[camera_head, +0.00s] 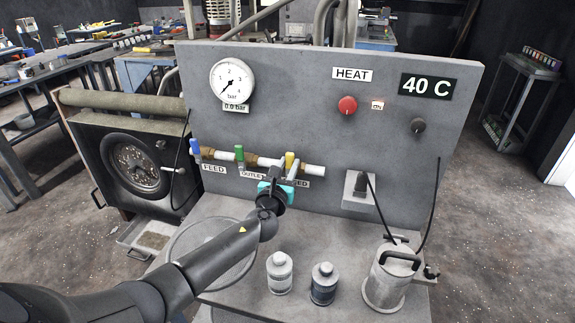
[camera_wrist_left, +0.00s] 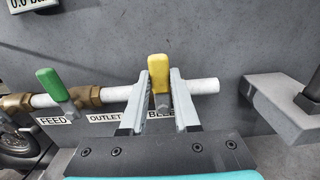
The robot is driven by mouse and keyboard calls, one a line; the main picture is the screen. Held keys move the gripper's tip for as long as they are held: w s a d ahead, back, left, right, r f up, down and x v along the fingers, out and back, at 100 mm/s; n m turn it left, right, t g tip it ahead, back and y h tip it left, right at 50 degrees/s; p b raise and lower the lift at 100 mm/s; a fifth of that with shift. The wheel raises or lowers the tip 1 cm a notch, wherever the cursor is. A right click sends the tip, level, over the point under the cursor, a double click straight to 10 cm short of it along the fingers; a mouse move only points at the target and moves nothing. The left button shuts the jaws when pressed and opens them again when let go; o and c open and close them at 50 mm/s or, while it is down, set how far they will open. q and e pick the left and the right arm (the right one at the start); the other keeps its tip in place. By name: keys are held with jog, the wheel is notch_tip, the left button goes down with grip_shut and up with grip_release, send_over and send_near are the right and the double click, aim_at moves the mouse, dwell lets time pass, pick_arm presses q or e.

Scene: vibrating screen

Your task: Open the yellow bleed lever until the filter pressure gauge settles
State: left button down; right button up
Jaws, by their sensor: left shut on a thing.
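The yellow bleed lever (camera_head: 290,160) is on the white pipe of the grey panel, at the right of the row of valves. It also shows in the left wrist view (camera_wrist_left: 158,72), pointing up between my fingers. My left gripper (camera_head: 284,174) is at this lever, shut on it; its two fingers (camera_wrist_left: 162,88) stand on either side of it. The filter pressure gauge (camera_head: 232,81) has its needle toward the lower left, and the label below reads 0.0 bar. The BLEED label is partly hidden by my gripper. My right gripper is not in view.
The green outlet lever (camera_head: 239,154) and blue feed lever (camera_head: 195,148) are left of the yellow one. A red heat knob (camera_head: 347,106) and a 40 C display (camera_head: 428,86) are above right.

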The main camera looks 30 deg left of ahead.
pick_arm(q)
jog(key=c, duration=0.6)
grip_release()
jog(key=shift+c, duration=0.2)
jog(key=shift+s, duration=0.15)
jog(key=p+v, duration=0.1)
jog(key=v, duration=1.4)
